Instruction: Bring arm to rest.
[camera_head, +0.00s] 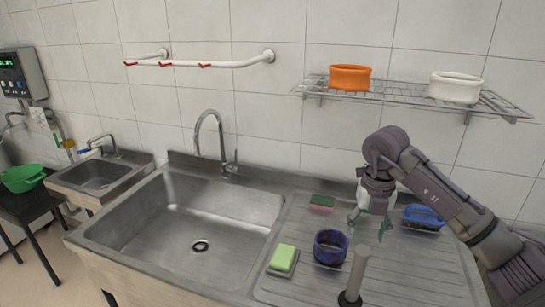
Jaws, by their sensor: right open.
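My right arm (432,188) comes in from the right side and bends down over the ridged drainboard. My right gripper (371,220) points downward and is open, with nothing seen between its fingers. It hangs above the drainboard, behind a dark blue ring-shaped container (330,247) and left of a blue brush-like object (423,216). Whether the fingertips touch the board cannot be told. My left gripper is not in view.
A deep sink (190,225) with a tall faucet (211,140) lies to the left. A green sponge (283,258) and an upright metal post (356,272) stand at the front of the drainboard. A wire shelf (410,94) above holds an orange bowl (350,78) and a white bowl (456,87).

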